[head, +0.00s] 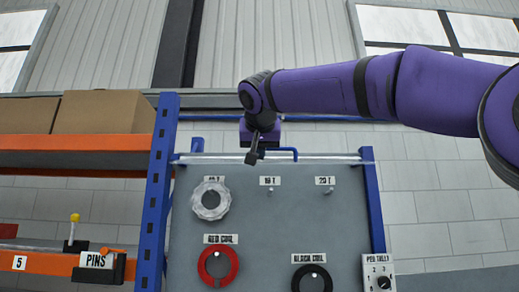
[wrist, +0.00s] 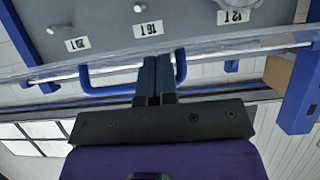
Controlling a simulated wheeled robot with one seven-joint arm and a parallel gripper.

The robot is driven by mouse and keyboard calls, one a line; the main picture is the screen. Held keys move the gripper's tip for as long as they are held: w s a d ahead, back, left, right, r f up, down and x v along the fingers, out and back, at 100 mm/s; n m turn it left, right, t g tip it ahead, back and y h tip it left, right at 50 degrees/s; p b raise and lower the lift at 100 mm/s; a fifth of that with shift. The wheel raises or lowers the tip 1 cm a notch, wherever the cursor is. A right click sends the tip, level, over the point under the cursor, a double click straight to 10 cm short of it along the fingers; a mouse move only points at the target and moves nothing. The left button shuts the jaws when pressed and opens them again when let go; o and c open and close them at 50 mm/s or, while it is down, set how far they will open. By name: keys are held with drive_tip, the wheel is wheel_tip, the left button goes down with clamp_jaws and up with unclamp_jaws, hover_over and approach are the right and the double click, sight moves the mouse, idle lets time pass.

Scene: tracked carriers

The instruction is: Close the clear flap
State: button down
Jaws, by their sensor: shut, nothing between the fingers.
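The clear flap (head: 335,159) shows almost edge-on as a thin pale strip along the top of the grey board, between two blue posts. The pegs and coils below it are uncovered. A blue handle (head: 284,151) is on the flap's edge. In the wrist view, which is upside down, the flap (wrist: 225,48) is a see-through band and the handle (wrist: 105,88) lies beyond it. My gripper (head: 252,157) is shut and empty, at the flap's edge by the handle. In the wrist view its fingertips (wrist: 160,62) overlap the handle's span; I cannot tell whether they touch.
The grey board (head: 265,225) carries a whitish ring (head: 210,200), a red coil (head: 218,266) and a black coil (head: 312,279). A dial box (head: 379,277) is at the lower right. An orange shelf (head: 75,142) with cardboard boxes (head: 104,111) stands at left.

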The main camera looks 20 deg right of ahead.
drive_tip(key=shift+f, duration=0.2)
drive_tip(key=w+d+f+t+h, duration=0.1)
drive_tip(key=w+d+f+t, duration=0.2)
drive_tip(key=w+f, duration=0.6)
drive_tip(key=shift+w+f, duration=0.25)
drive_tip(key=shift+f, duration=0.5)
idle(0.7)
drive_tip(key=shift+d, duration=0.15)
idle(0.4)
